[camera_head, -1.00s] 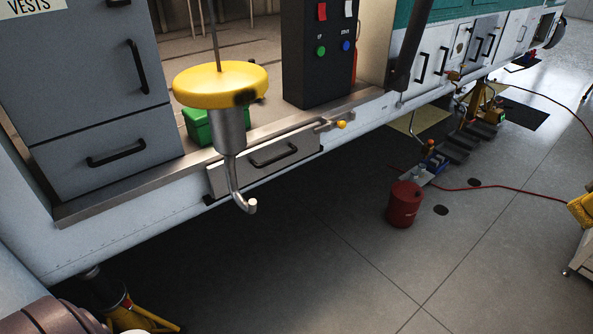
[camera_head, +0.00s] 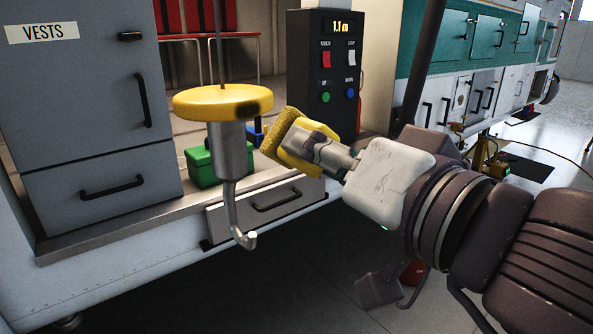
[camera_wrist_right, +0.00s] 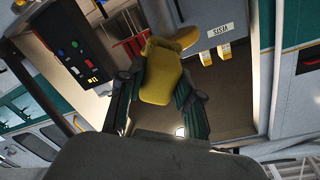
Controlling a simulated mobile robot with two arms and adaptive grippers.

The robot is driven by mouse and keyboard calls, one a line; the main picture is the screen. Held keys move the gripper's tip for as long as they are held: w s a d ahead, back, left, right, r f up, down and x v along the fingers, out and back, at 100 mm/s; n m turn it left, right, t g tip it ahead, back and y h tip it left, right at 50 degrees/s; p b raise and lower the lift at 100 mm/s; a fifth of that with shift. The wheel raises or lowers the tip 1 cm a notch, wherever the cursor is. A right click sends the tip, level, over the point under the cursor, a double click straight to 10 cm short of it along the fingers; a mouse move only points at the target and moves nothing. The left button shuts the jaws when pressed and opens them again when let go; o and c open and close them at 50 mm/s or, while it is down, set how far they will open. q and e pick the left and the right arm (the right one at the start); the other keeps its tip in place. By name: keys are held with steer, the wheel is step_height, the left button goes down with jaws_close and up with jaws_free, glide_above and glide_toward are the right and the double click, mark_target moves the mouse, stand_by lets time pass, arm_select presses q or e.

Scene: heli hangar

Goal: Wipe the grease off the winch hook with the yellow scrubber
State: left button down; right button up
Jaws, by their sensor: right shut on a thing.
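The winch hook hangs on a cable: a yellow disc (camera_head: 200,103), a grey metal cylinder (camera_head: 230,155) and a bent hook (camera_head: 240,232). A dark grease patch (camera_head: 250,107) marks the disc's right rim. My right gripper (camera_head: 305,148) comes in from the right, shut on the yellow scrubber (camera_head: 278,131). The scrubber's pad is just right of the disc and cylinder; whether it touches is unclear. In the right wrist view the scrubber (camera_wrist_right: 160,78) sits between both fingers, with the yellow disc (camera_wrist_right: 181,37) close beyond it. My left gripper is out of view.
A grey drawer cabinet (camera_head: 85,110) stands left of the hook. A green box (camera_head: 202,167) sits on the sill behind it. A black control panel (camera_head: 334,75) stands behind the scrubber. A handled drawer (camera_head: 275,207) lies below. Open floor shows beneath.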

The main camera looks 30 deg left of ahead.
mark_target(262, 151)
steer(key=shift+n+g+y, duration=0.4)
steer(key=shift+y, duration=0.1)
steer(key=shift+s+a+r+p, duration=0.15)
steer(key=shift+a+p, duration=0.25)
steer(key=shift+a, duration=0.65)
steer(key=shift+a+r+p, duration=0.3)
steer(key=shift+a+p, duration=0.05)
steer(key=shift+a, duration=0.7)
steer(key=shift+s+a+r+p, duration=0.15)
steer(key=shift+a+p, duration=0.25)
steer(key=shift+a, duration=0.65)
steer(key=shift+b+x, duration=0.5)
steer(key=shift+x, duration=0.55)
steer(key=shift+w, duration=0.1)
